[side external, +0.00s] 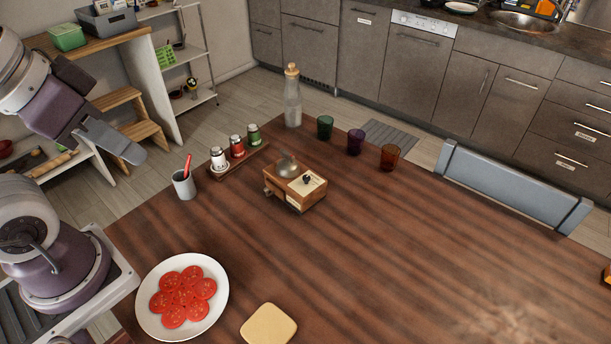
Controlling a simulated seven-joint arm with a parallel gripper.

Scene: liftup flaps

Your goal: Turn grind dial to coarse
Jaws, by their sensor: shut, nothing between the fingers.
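A wooden grinder box (293,196) with a metal dome (287,166) stands on the table. A pale label plate (307,187) lies on its top, with a small dark dial (306,179) on it. The markings and the dial's setting are too small to read. My gripper (136,155) is at the left, raised, well apart from the grinder. It is shut and empty.
Three shakers (237,146) stand on a wooden rack left of the grinder, beside a cup (184,185) with a red utensil. A bottle (292,97) and three coloured glasses (356,140) stand behind. A tomato plate (218,312) is in front.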

